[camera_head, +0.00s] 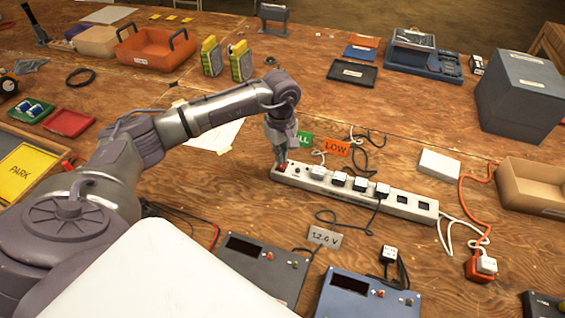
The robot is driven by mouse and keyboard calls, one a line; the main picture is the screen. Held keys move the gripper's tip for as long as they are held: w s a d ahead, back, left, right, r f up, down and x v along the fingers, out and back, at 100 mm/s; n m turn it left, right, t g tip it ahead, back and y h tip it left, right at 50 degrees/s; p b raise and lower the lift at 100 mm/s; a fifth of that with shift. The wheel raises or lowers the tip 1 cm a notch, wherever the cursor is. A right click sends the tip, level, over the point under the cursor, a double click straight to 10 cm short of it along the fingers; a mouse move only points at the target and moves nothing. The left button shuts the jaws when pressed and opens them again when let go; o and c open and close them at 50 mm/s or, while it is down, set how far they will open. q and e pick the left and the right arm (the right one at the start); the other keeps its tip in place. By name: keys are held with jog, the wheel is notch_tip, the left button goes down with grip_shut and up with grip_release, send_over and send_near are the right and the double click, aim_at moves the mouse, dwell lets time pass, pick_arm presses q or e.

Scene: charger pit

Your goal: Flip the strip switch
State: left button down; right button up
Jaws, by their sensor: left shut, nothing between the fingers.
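A long white power strip (402,203) lies on the wooden table right of centre. Several plugs sit in its middle sockets, and empty sockets show at its right end. A red switch (283,167) shows at its left end. My left gripper (281,160) points down at that end, shut and empty, with its fingertips right at the switch. The fingers partly hide the switch, so I cannot tell its position or whether they touch it. My right gripper is not in view.
Green and orange LOW (336,147) cards stand just behind the strip. Cables run around it. Two meter boxes (262,268) (365,298) are in front. A white box (438,165), a cardboard tray (532,188) and a dark grey box (520,95) are at right.

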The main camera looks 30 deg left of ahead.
pick_arm(q)
jog(key=shift+f, duration=0.15)
dwell(0.5)
jog(key=shift+s+f+b, duration=0.1)
jog(key=shift+f+b, duration=1.05)
jog(key=shift+f, duration=0.05)
dwell(0.4)
jog(key=shift+r, duration=0.15)
jog(key=shift+r+p, duration=0.75)
jog(key=shift+r, duration=0.15)
jog(key=shift+r+p, duration=1.35)
jog(key=shift+r, duration=1.2)
jog(key=shift+f, duration=0.1)
